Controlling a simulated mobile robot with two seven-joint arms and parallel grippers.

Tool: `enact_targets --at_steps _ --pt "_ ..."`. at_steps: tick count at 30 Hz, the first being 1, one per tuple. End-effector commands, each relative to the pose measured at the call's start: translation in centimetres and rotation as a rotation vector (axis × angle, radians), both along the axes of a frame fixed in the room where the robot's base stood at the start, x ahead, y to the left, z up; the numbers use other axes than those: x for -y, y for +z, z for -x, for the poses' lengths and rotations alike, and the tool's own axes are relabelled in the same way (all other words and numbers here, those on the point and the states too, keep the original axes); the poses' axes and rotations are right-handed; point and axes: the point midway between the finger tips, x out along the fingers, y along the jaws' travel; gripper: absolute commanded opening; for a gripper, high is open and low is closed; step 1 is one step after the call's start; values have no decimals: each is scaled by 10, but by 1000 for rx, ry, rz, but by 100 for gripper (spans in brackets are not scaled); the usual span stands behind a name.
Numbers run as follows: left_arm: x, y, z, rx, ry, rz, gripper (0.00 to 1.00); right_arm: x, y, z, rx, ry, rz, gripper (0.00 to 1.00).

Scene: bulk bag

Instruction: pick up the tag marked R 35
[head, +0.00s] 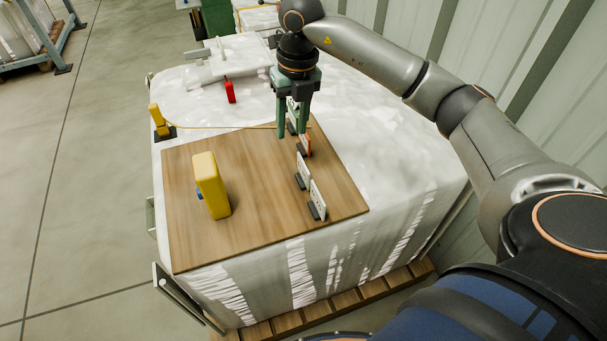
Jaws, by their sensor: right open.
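Several small upright tags in dark stands form a row on the right part of a wooden board (262,205). The nearest is a white tag (318,198). Behind it stand another white tag (303,169) and an orange-edged tag (306,143). The markings are too small to read, so I cannot tell which is R 35. My right gripper (292,130) is open and points down at the far end of the row. A pale thing shows between its green fingers, partly hidden; I cannot tell if they touch it. My left gripper is out of view.
The board lies on a big white bulk bag (395,150) on a wooden pallet (345,302). A yellow block (211,186) stands on the board's left. A red tag-like object (230,91) and a small yellow object (158,120) are farther back. The board's middle is clear.

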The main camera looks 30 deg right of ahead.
Motion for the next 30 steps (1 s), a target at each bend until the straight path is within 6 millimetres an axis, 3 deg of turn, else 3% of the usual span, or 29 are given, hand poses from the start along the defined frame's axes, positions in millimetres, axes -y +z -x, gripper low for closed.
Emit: enact_targets --at_steps 3,6,15,22,30 --pt "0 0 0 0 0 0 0 23 6 1 -17 -48 81 42" --pt "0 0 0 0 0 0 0 28 -4 3 -26 -59 100 42" --pt "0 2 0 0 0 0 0 27 -55 3 -25 -55 96 42" --pt "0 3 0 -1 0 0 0 26 -72 3 -26 -54 95 42" --pt "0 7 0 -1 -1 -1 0 26 -110 3 -25 -54 95 42"
